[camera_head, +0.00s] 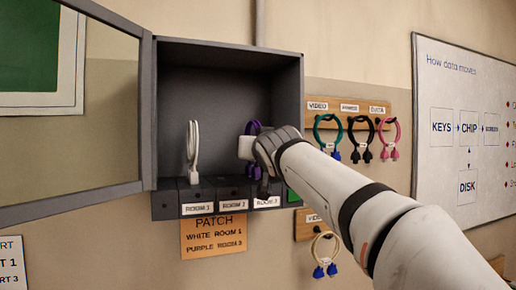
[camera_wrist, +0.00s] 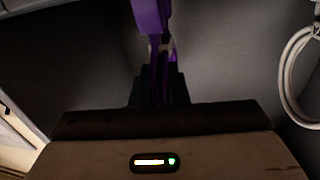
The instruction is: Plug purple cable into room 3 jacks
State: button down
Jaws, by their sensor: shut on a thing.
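The purple cable (camera_head: 254,127) is a loop held upright inside the open grey cabinet, above the room 3 label (camera_head: 267,202). My gripper (camera_head: 257,160) is shut on it, and the arm hides part of the cable and the jack area. In the wrist view the purple cable (camera_wrist: 151,16) runs down between the dark fingers (camera_wrist: 158,88). Whether its lower ends touch the room 3 jacks is hidden. A white cable (camera_head: 193,150) stands upright above the room 1 label (camera_head: 197,209); its loop also shows in the wrist view (camera_wrist: 285,78).
The cabinet (camera_head: 225,70) has a glass door (camera_head: 148,110) swung open to the left. Cables in teal (camera_head: 317,132), black (camera_head: 351,135) and pink (camera_head: 397,130) hang on a wooden rack to the right. A beige cable (camera_head: 315,245) hangs below. An orange patch note (camera_head: 213,236) is under the cabinet.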

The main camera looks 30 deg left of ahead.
jog(key=c, duration=0.7)
grip_release()
dwell(0.3)
jog(key=shift+s+d+f+b, duration=0.1)
jog(key=shift+s+d+b, duration=0.1)
jog(key=shift+b, duration=0.15)
jog(key=b+v, duration=0.4)
jog(key=v, duration=0.3)
dwell(0.4)
jog(key=shift+w, duration=0.1)
dwell(0.4)
